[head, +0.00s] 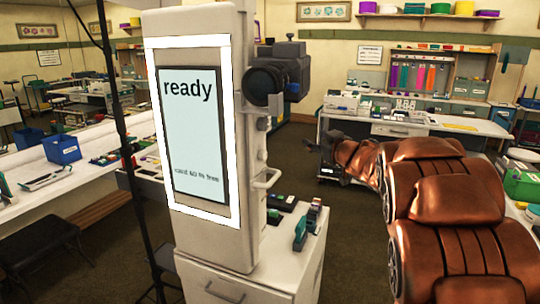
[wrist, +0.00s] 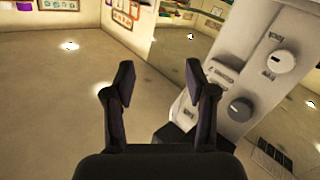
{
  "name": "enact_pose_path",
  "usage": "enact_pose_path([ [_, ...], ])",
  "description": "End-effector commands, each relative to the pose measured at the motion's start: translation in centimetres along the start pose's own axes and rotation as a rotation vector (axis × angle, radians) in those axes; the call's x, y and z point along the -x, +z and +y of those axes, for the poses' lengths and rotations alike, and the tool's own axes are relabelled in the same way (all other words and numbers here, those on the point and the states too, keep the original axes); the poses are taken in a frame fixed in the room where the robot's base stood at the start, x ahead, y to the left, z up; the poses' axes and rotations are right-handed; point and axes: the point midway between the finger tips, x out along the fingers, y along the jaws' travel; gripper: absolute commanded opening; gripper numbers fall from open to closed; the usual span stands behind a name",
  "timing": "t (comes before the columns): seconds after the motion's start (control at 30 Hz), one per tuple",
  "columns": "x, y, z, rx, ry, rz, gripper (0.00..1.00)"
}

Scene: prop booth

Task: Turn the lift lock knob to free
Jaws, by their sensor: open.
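A pale grey booth column (head: 243,190) stands in the middle of the head view. Small round knobs (head: 262,124) show edge-on along its right side. In the wrist view the column's side panel (wrist: 228,93) is at the right, tilted, with an upper round knob (wrist: 282,61) and a lower round knob (wrist: 242,108). I cannot tell which is the lift lock knob, nor read its setting. My gripper (wrist: 160,80) is open and empty, left of the panel and apart from both knobs.
The column's screen (head: 194,135) reads "ready". A white cabinet (head: 285,260) with small items stands below.

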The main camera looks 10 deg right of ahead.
Motion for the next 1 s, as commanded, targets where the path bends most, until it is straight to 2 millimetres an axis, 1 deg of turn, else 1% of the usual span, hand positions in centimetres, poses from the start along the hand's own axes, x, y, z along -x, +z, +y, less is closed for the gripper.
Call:
enact_pose_path([
  [0.03, -0.7, -0.2, -0.4, 0.003, -0.060, 0.037, 0.56],
  [0.1, -1.2, -0.4, -1.8, 0.000, -0.161, 0.090, 0.56],
  [0.2, -1.2, -0.3, -3.8, -0.015, -0.309, 0.150, 0.56],
  [0.27, -0.9, -0.1, -5.0, -0.026, -0.398, 0.179, 0.56],
  [0.4, 0.5, 0.8, -7.4, -0.065, -0.575, 0.218, 0.56],
  [0.5, 1.4, 1.2, -8.5, -0.086, -0.662, 0.234, 0.56],
  [0.63, 2.2, 1.5, -9.2, -0.102, -0.721, 0.241, 0.56],
  [0.73, 2.0, 1.4, -9.8, -0.106, -0.738, 0.243, 0.56],
  [0.87, 1.0, 1.0, -10.7, -0.107, -0.737, 0.243, 0.56],
  [1.0, -0.5, 0.4, -12.1, -0.107, -0.738, 0.244, 0.56],
])
